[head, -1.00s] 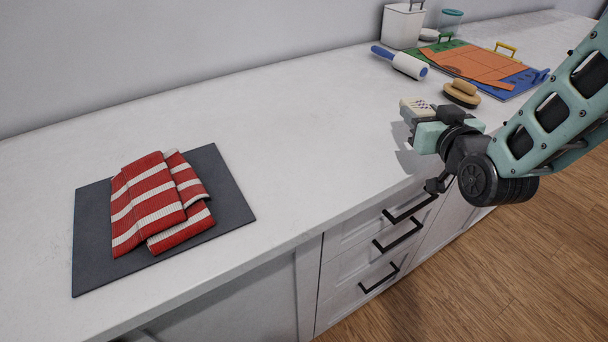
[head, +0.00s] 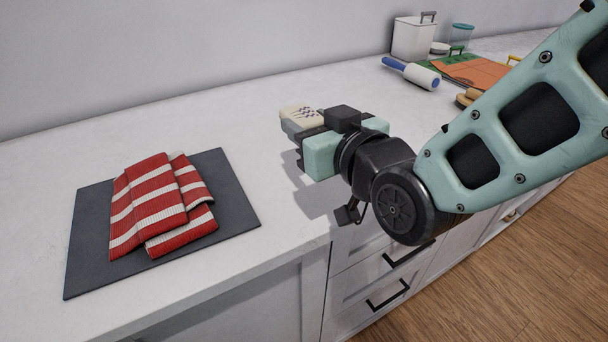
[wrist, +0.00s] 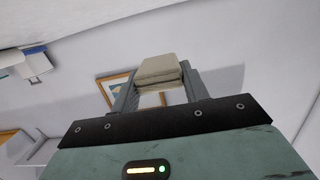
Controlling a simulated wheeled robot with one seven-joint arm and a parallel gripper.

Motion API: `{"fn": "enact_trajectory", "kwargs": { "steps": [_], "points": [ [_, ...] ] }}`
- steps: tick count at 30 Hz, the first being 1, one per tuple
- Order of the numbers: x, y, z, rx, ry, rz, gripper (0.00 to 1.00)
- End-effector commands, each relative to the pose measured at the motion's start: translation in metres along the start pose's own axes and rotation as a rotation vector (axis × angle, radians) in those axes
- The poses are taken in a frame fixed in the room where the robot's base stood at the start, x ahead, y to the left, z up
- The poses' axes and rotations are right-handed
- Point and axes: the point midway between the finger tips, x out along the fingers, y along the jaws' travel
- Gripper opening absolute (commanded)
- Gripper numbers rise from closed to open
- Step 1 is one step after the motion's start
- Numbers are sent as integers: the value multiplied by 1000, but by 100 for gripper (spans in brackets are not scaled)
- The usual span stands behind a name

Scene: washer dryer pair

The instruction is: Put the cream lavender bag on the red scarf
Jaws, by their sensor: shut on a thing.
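The red scarf (head: 160,203), striped red and white, lies folded on a dark grey mat (head: 85,258) at the left of the counter. My gripper (head: 298,126) is to the right of the scarf, above the white counter. In the wrist view the bag (wrist: 160,70) sits between the two fingers. Its lower part is partly hidden by the gripper.
A lint roller (head: 412,73), a white bin (head: 413,38) and an orange cloth (head: 475,72) are at the back right. A brush there is mostly hidden by my arm. The counter (head: 255,150) between gripper and mat is clear.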

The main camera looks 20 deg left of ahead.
Motion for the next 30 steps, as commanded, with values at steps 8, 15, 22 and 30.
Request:
{"fn": "enact_trajectory", "kwargs": {
  "steps": [8, 15, 22, 30],
  "points": [
    [6, 0, 41, -1, -6, 1, 23],
    [9, 0, 62, 0, -2, 1, 23],
    [14, 1, 92, -1, -4, 1, 23],
    [14, 0, 95, 0, 1, 1, 23]
  ]
}}
